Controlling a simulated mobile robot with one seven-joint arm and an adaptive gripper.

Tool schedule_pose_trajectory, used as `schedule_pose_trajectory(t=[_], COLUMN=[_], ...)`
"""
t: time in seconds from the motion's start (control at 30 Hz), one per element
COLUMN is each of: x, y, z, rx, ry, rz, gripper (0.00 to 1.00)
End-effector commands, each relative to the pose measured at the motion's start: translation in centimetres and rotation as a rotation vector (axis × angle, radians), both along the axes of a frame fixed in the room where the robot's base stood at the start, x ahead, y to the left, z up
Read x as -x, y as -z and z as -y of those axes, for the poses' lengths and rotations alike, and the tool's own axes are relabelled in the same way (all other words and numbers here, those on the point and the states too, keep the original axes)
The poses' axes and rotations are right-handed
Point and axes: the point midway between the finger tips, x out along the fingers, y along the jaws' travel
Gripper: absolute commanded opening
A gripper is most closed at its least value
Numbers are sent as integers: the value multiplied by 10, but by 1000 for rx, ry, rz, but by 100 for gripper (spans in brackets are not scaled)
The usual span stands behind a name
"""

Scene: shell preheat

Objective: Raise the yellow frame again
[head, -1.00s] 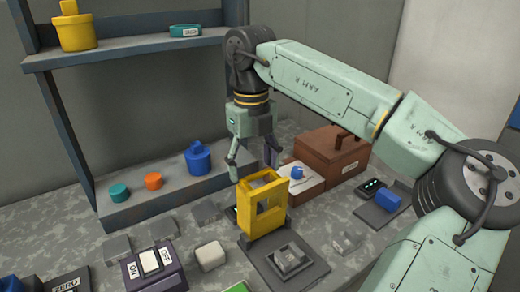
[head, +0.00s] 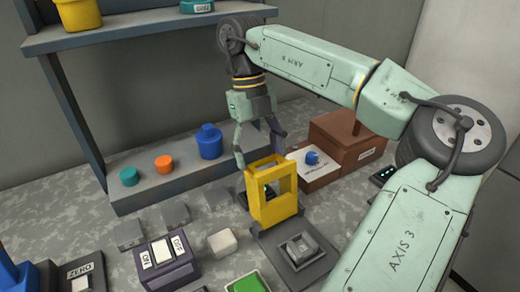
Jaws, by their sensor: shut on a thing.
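The yellow frame (head: 260,210) stands upright in the middle of the worktop, at the back edge of a dark grey plate (head: 304,268). My gripper (head: 261,163) points down at the top of the frame, with a finger on either side of its upper part. It is shut on the frame's top. The exact contact of the fingers is partly hidden by the frame. A small grey square fixture (head: 302,247) sits on the plate in front of the frame.
A white panel with a blue knob (head: 312,158) and a brown box (head: 345,145) stand behind right. A shelf (head: 190,183) at left holds teal, orange and blue pieces. An ON/OFF switch box (head: 165,262), white block (head: 222,242) and green button (head: 247,283) lie in front.

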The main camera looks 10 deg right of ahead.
Motion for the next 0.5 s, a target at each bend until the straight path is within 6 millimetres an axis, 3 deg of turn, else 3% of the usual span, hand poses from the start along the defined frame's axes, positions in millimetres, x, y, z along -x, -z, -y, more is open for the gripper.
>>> schedule_pose_trajectory(t=[0.33, 0.5], x=[0, 0], y=[3, 2], z=[-1, 0], rx=[-2, -2], ry=[0, 0], rz=[-3, -2], gripper=[87, 87])
